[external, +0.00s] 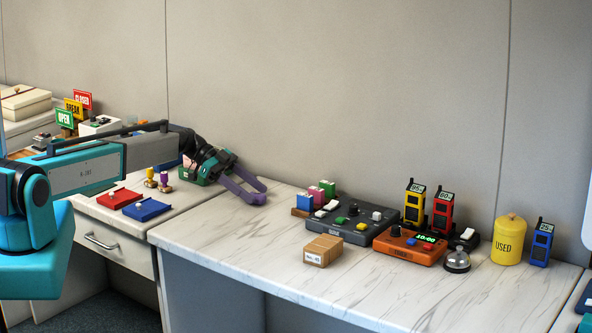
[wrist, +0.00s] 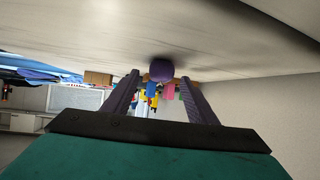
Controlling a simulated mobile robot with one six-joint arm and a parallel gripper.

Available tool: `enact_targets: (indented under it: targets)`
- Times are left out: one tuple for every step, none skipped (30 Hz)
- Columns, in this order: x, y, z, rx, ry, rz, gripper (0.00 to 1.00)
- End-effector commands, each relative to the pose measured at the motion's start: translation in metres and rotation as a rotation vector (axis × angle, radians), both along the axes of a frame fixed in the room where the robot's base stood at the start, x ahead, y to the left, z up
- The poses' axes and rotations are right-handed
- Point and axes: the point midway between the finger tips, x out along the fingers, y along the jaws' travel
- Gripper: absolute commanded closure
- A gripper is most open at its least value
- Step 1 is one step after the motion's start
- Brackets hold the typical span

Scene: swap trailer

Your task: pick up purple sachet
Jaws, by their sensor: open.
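My gripper (external: 262,192) has purple fingers. It reaches low over the marble counter, near its left end, with the fingers spread apart. In the wrist view the gripper (wrist: 160,82) is open, and a rounded purple item (wrist: 162,69), likely the purple sachet, shows between the fingertips against the counter surface. I cannot tell whether either finger touches it. In the external view it cannot be told apart from the purple fingers.
A small rack with a pink-purple box (external: 315,194) and green and blue boxes stands right of my gripper. Two stamps (external: 164,178) stand left. The counter's front is clear.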

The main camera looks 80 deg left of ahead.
Motion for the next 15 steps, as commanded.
enact_targets:
  targets:
    - [0.005,-0.003,-0.001,-0.002,0.001,-0.001,0.48]
    - [0.007,-0.005,-0.003,-0.001,0.001,0.000,0.48]
    - [0.010,-0.006,-0.005,-0.001,0.000,0.000,0.48]
    - [0.012,-0.007,-0.006,-0.001,0.000,0.000,0.48]
    - [0.013,-0.008,-0.007,-0.001,0.000,0.000,0.48]
    - [0.014,-0.010,-0.008,0.000,0.000,0.000,0.48]
    - [0.015,-0.010,-0.009,0.000,0.000,0.000,0.48]
    - [0.016,-0.010,-0.010,0.000,0.000,0.000,0.48]
    - [0.016,-0.011,-0.010,0.000,0.000,0.001,0.48]
    - [0.016,-0.011,-0.010,0.000,0.000,0.001,0.48]
    - [0.016,-0.011,-0.010,0.000,0.000,0.001,0.48]
    - [0.016,-0.011,-0.010,0.000,0.000,0.001,0.48]
    - [0.016,-0.010,-0.010,0.000,0.000,0.001,0.48]
    - [0.016,-0.010,-0.010,0.000,0.000,0.001,0.48]
    - [0.016,-0.010,-0.010,0.000,0.000,0.001,0.48]
